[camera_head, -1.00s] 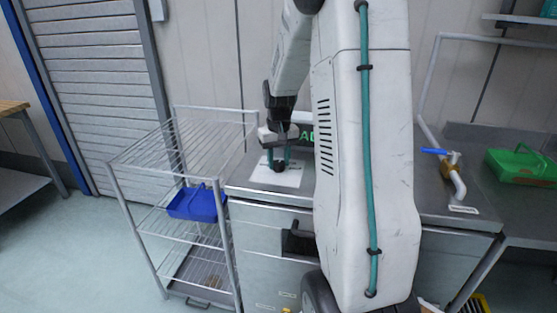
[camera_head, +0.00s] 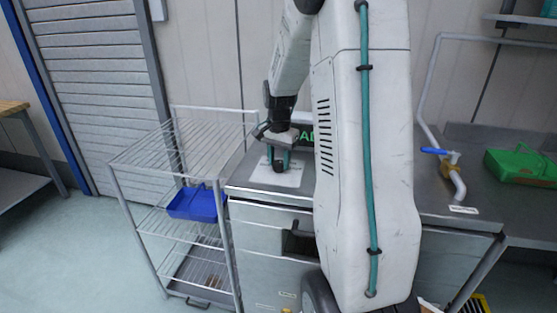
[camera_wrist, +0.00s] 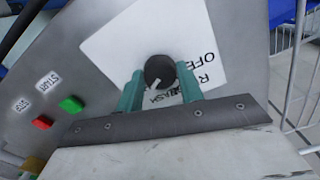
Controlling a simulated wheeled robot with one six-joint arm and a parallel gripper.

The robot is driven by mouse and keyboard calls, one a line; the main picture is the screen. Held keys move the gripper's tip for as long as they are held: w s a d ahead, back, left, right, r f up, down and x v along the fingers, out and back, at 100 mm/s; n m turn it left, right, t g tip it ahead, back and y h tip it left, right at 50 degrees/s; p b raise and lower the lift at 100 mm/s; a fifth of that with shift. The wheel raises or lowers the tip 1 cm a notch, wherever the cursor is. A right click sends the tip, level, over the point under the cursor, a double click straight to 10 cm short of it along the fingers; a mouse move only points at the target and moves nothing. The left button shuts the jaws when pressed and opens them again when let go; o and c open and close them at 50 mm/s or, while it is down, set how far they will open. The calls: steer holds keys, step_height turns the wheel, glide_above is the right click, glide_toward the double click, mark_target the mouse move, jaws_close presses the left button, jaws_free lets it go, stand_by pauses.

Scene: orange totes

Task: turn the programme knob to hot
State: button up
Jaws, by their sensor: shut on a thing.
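The programme knob (camera_wrist: 160,71) is a dark round knob with a white pointer mark, on a white label plate (camera_wrist: 118,44) with black lettering. "OFF" and what looks like "WASH" can be read; other words are partly hidden. The pointer is toward the lower left in the wrist view, near "WASH". My gripper (camera_wrist: 160,86) has its teal fingers on either side of the knob, shut on it. In the head view, my gripper (camera_head: 279,159) points down at the knob (camera_head: 279,169) on the steel top. I cannot see a "hot" mark.
A green button (camera_wrist: 71,104) and red button (camera_wrist: 42,122) sit beside the plate. A wire rack (camera_head: 185,145) with a blue bin (camera_head: 197,204) stands left. A blue-handled tap (camera_head: 435,151) and green tray (camera_head: 522,165) are at right.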

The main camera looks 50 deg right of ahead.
mark_target(279, 163)
steer(key=shift+m, duration=0.6)
steer(key=shift+s, duration=0.1)
steer(key=o, duration=1)
step_height(279, 163, up, 8)
steer(key=shift+f, duration=0.1)
